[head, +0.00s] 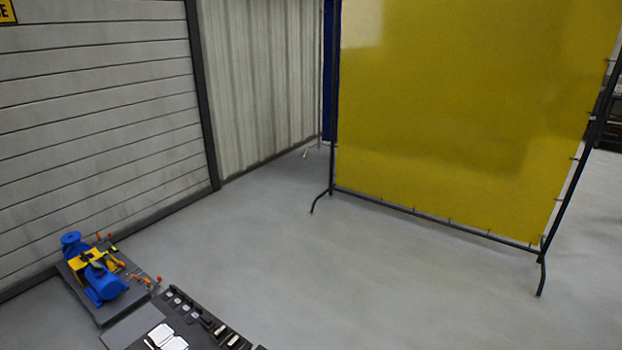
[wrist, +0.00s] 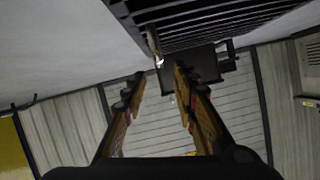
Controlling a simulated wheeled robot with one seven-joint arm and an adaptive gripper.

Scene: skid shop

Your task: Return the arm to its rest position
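My gripper (wrist: 158,80) shows in the wrist view with its two fingers spread wide apart. Nothing is held between the fingers. Behind them are a panelled wall (wrist: 160,122) and a dark slatted structure (wrist: 215,25). My gripper and arm are not seen in the head view, so the arm's pose cannot be told from there.
A blue pump (head: 103,283) with yellow and orange parts sits on a dark base at the lower left. A dark tray of small parts (head: 205,322) is at the bottom. A yellow screen (head: 460,110) stands on black legs. The grey floor (head: 330,260) between is clear.

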